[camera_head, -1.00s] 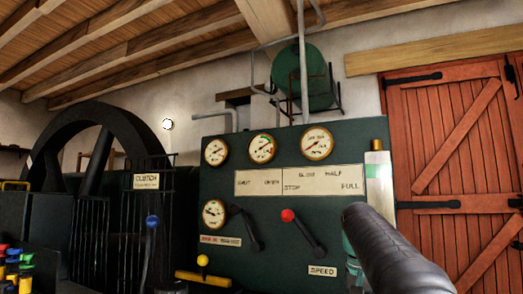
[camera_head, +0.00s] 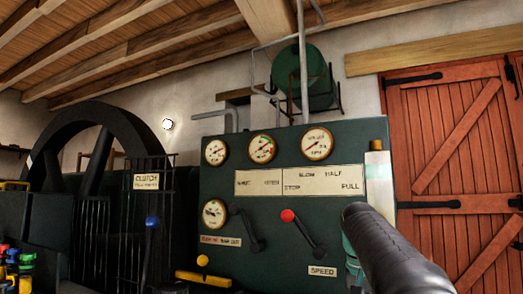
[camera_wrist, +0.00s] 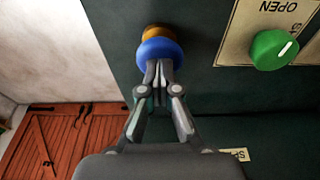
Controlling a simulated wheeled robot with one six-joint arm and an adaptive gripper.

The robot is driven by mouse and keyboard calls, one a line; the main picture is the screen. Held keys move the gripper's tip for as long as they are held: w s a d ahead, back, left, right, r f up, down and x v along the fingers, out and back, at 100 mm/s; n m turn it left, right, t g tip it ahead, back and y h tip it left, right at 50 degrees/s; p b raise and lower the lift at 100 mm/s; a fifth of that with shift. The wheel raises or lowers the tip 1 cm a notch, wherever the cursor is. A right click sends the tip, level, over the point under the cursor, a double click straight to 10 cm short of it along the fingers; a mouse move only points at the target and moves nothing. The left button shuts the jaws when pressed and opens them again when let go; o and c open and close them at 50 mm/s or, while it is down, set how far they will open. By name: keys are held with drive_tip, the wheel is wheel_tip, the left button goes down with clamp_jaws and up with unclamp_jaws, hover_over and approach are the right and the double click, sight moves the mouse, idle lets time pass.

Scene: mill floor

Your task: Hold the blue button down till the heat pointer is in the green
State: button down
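The blue button (camera_wrist: 158,53) shows in the wrist view, on an orange-brown base against a dark green panel. My gripper (camera_wrist: 160,76) is shut, with its fingertips together at the button's edge. They seem to touch it, but I cannot tell how far it is pressed. In the head view a dark panel (camera_head: 290,260) carries several round gauges. The top middle gauge (camera_head: 262,149) has a green and red arc. Its small lettering is unreadable, so I cannot tell which gauge shows heat. The button and my gripper's fingers are not visible in the head view.
A green knob (camera_wrist: 275,50) sits right of the button in the wrist view. The panel has a red-knobbed lever (camera_head: 288,216) and a yellow-knobbed lever (camera_head: 202,261). A blue-knobbed lever (camera_head: 152,222) stands left. A red door (camera_head: 455,160) is at the right.

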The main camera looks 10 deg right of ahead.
drive_tip(key=shift+r+p, duration=2.35)
drive_tip(key=shift+r, duration=0.2)
drive_tip(key=s+a+f+n+t, duration=0.1)
drive_tip(key=s+a+f+n, duration=0.1)
drive_tip(key=s+a, duration=0.5)
drive_tip(key=s+a+f+n+t, duration=0.1)
drive_tip(key=s+a+f, duration=0.2)
drive_tip(key=s+f, duration=0.3)
drive_tip(key=s+a+f+n+t, duration=0.1)
drive_tip(key=s+a+f+n, duration=0.1)
drive_tip(key=s+f, duration=0.4)
drive_tip(key=s+a+f+n+y, duration=0.1)
drive_tip(key=s+a+f, duration=0.3)
drive_tip(key=s, duration=0.5)
wheel_tip(320, 180, down, 2)
drive_tip(key=shift+a+f+n+t, duration=0.2)
drive_tip(key=shift+a+n+t, duration=0.05)
drive_tip(key=shift+n+t, duration=0.15)
